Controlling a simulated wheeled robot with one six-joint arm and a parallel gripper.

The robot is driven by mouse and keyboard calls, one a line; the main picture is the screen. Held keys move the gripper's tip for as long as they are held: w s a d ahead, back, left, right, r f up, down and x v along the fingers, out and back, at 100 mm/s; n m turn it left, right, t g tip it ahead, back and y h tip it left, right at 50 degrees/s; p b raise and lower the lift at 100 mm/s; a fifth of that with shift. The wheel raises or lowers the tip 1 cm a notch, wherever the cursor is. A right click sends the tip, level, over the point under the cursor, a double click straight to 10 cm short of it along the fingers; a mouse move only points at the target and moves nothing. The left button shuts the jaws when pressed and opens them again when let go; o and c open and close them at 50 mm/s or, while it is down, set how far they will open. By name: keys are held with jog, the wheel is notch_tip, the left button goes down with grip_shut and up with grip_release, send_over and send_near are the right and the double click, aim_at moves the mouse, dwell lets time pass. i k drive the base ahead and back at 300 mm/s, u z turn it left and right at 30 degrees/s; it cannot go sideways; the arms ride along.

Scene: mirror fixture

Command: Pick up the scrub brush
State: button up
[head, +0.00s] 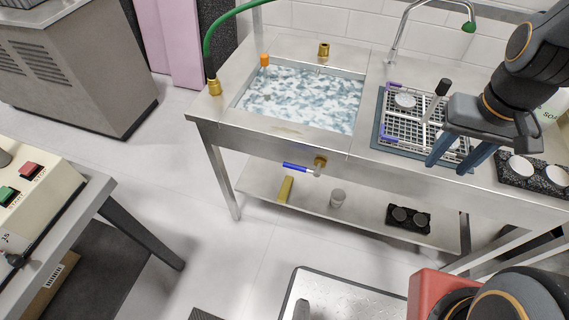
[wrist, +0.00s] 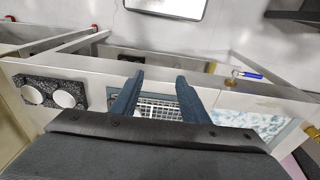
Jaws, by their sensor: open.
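A tool with a dark knob end and a pale stem, which looks like the scrub brush (head: 442,88), stands upright at the dish rack (head: 388,133), just left of my gripper's body. Its lower part is hard to make out. My gripper (head: 449,166) is open and empty, its two blue-grey fingers pointing down over the rack's front right part. In the wrist view the open fingers (wrist: 160,76) frame part of the white rack grid (wrist: 157,108). I cannot make out the brush in that view.
A water-filled sink basin (head: 300,95) with an orange-topped object (head: 264,60) lies left of the rack. A tap (head: 400,35) rises behind. A black tray with white discs (head: 535,172) sits right.

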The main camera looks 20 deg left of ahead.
aim_at(282, 198)
jog(key=z, duration=1.55)
jog(key=k, duration=1.9)
jog(key=u, duration=1.55)
